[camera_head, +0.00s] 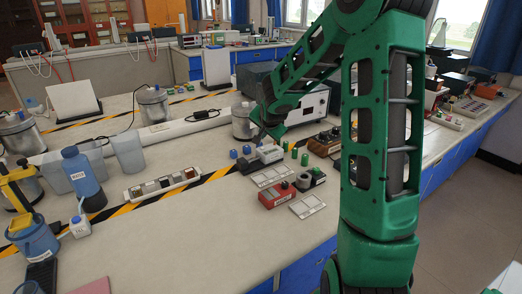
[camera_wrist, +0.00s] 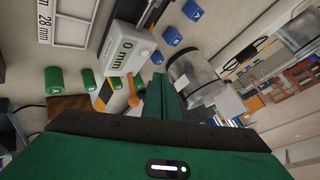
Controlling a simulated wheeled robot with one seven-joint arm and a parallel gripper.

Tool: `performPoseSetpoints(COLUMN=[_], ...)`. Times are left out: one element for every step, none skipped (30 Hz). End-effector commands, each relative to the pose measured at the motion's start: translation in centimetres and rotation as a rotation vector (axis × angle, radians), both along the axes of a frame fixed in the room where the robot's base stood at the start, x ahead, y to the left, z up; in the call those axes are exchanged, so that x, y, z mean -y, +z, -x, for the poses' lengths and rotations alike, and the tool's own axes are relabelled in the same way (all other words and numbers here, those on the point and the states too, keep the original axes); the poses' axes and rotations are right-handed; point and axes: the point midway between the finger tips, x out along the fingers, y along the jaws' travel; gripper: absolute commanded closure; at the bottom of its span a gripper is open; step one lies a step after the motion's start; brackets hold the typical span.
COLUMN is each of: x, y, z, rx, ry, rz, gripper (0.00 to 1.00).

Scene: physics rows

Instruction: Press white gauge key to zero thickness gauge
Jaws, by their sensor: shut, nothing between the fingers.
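The thickness gauge (camera_wrist: 112,44) is a white box in the wrist view, with a pale display that reads "0 mm". In the head view the gauge (camera_head: 270,154) stands on the bench under the end of my arm. Small pale marks lie beside its display, but I cannot tell which is the white key. My gripper (camera_wrist: 164,88) is shut and empty, its fingers close beside the gauge's end. I cannot tell whether they touch it. In the head view my gripper (camera_head: 263,136) is partly hidden by its own housing.
Blue labelled cylinders (camera_wrist: 172,36) and green labelled cylinders (camera_wrist: 54,80) stand near the gauge, with an orange piece (camera_wrist: 132,95) close by. A metal pot (camera_head: 243,121) stands behind. A red box (camera_head: 277,196) and printed cards (camera_head: 308,207) lie in front.

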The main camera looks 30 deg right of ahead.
Motion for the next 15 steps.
performPoseSetpoints(x=[0.0, 0.0, 0.0, 0.0, 0.0, 0.0, 0.0, 0.0, 0.0, 0.0, 0.0, 0.0, 0.0, 0.0, 0.0], y=[0.6, 0.8, 1.1, 1.4, 1.6, 1.9, 2.1, 2.2, 2.3, 2.4, 2.4, 2.4, 2.4, 2.4, 2.4], z=[0.0, -0.1, -0.1, -0.1, -0.1, 0.0, 0.0, 0.0, 0.0, 0.0, 0.0, 0.0, 0.0, 0.0, 0.0], rx=[0.003, 0.003, 0.003, 0.003, 0.003, 0.001, 0.001, 0.001, 0.001, 0.001, 0.001, 0.001, 0.0, 0.0, 0.0], ry=[0.0, 0.0, 0.0, 0.0, 0.0, 0.0, 0.001, 0.001, 0.001, 0.001, 0.001, 0.001, 0.001, 0.001, 0.0], rz=[0.001, 0.001, 0.001, 0.001, 0.001, 0.001, 0.001, 0.001, 0.001, 0.001, 0.0, 0.0, 0.001, 0.001, 0.0], gripper=[1.0, 1.0, 1.0, 1.0, 1.0, 1.0, 1.0, 1.0, 1.0, 1.0, 1.0, 1.0, 1.0, 1.0, 1.0])
